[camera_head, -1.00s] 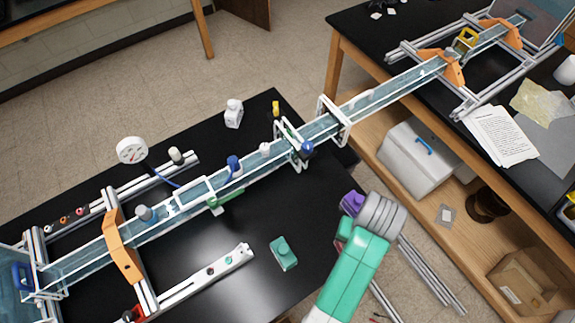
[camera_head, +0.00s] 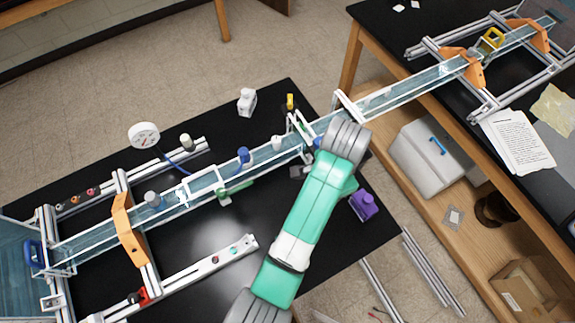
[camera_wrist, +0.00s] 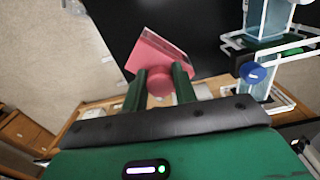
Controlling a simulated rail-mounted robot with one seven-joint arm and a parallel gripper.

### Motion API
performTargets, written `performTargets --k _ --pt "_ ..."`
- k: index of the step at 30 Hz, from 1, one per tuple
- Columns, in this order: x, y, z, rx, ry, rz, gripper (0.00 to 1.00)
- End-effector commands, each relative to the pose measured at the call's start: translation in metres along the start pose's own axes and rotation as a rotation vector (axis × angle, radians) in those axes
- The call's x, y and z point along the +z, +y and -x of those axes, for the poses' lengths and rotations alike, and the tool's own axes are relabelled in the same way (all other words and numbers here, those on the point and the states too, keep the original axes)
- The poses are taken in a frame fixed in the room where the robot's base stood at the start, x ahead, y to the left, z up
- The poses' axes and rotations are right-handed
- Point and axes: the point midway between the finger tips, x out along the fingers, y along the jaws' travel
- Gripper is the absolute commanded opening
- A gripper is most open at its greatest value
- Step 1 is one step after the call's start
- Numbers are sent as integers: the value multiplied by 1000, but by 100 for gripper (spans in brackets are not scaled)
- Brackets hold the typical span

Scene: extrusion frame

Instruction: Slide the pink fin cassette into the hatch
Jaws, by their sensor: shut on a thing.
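The pink fin cassette (camera_wrist: 152,48) shows in the wrist view, a flat translucent pink block with a round pink knob. My gripper (camera_wrist: 160,76) is shut on the knob, with one green finger on each side, and the block lies just beyond the fingertips. In the head view my arm hides both gripper and cassette. The clear channel (camera_head: 210,180) runs diagonally across the bench. White frames (camera_head: 299,130) stand around its middle. In the wrist view a white frame (camera_wrist: 266,28) and a blue knob (camera_wrist: 253,72) lie right of the cassette, apart from it. I cannot tell which opening is the hatch.
A purple block (camera_head: 364,205) sits near the black bench's right edge. A white bottle (camera_head: 246,102), a yellow piece (camera_head: 290,101) and a gauge (camera_head: 144,135) stand behind the channel. A white rail (camera_head: 205,270) lies in front. Orange brackets (camera_head: 128,228) straddle the channel.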

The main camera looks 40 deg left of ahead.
Motion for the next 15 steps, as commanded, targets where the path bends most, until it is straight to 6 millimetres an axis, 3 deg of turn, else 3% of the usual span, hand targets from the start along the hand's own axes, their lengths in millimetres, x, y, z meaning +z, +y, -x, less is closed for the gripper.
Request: performTargets --k 1,3,9,15 --pt "15 -28 11 -4 1 -51 0" --pt "38 -65 23 -4 0 -160 0" --pt "125 -153 49 -1 -2 -454 0" --pt "216 -196 38 1 0 -622 0"
